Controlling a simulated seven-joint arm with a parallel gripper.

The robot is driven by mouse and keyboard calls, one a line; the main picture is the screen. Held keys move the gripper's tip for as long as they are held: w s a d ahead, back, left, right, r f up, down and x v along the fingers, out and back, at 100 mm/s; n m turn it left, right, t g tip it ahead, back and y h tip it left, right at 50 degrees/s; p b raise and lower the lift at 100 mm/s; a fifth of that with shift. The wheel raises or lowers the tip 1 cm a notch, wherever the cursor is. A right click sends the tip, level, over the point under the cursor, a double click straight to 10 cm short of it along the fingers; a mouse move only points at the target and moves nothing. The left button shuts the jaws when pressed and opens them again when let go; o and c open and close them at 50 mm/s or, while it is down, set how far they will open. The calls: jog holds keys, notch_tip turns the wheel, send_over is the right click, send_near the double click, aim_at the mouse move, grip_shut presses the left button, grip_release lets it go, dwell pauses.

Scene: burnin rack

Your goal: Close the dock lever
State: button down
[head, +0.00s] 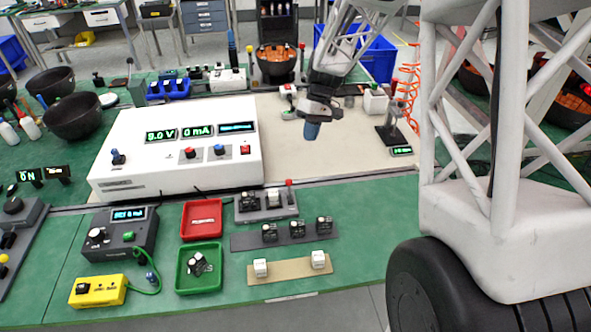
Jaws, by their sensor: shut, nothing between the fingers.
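My gripper (311,131), with blue fingertips, points down above the beige mat, right of the white power unit. Its fingers are together with nothing between them, and it touches nothing that I can make out. A grey dock (266,213) sits on the green bench in front of the white unit, with small dark and white modules on it. A red-tipped lever (289,183) stands up at the dock's right end. It looks upright, but its exact angle is too small to tell. My gripper is behind and above the dock, well apart from the lever.
The white power unit (130,178) stands left of my gripper. A red tray (201,234), a green tray (183,283) and a dark strip (282,241) of modules lie near the dock. A small stand (391,132) is at right. The beige mat (345,158) is mostly clear.

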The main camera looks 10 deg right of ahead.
jog(key=shift+f, duration=0.15)
jog(key=x, duration=0.9)
jog(key=shift+s+a, duration=0.1)
jog(key=shift+s, duration=0.05)
jog(key=shift+s+a+f, duration=0.1)
jog(key=shift+s+a, duration=1.35)
